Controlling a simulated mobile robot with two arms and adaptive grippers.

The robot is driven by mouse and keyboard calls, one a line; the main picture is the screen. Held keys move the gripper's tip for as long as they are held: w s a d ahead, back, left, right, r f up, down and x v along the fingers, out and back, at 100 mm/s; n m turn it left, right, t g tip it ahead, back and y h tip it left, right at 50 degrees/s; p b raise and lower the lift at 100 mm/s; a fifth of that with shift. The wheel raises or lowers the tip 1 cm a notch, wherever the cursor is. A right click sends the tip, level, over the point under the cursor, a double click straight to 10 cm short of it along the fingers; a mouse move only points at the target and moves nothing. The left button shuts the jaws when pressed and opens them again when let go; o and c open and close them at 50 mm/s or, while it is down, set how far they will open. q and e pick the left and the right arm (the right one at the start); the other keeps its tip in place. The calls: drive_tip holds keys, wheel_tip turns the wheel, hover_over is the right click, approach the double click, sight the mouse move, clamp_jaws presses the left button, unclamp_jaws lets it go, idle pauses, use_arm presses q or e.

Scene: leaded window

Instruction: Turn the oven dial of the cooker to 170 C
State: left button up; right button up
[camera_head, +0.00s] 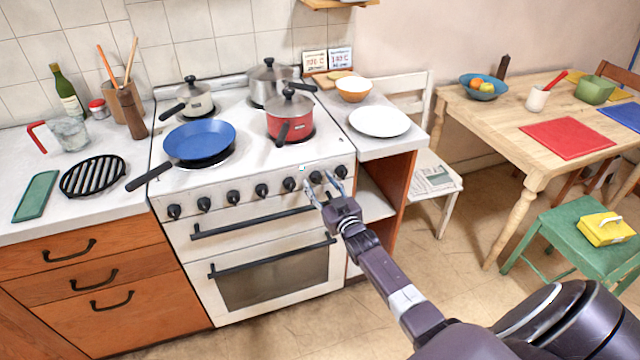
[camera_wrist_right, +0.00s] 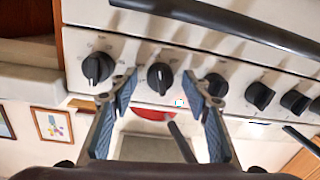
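The white cooker (camera_head: 180,235) has a row of several black dials along its front. My right gripper (camera_head: 319,180) is open at the second dial from the right (camera_head: 316,177). In the right wrist view, which is upside down, that dial (camera_wrist_right: 160,77) shows between the two open fingertips, with a gap on each side; I cannot tell how far the fingers reach around it. The rightmost dial (camera_head: 341,171) is just beside the gripper. The dial markings are too small to read. My left gripper is not in view.
A blue pan (camera_head: 200,140), a red pot (camera_head: 289,118) and two other pots stand on the hob. Black handles (camera_head: 265,222) run below the dials. A small light (camera_head: 301,169) glows above the dials.

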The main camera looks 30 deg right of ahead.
drive_tip(key=s+a, duration=0.2)
drive_tip(key=s, duration=0.9)
drive_tip(key=shift+s+r, duration=0.2)
drive_tip(key=shift+s, duration=0.2)
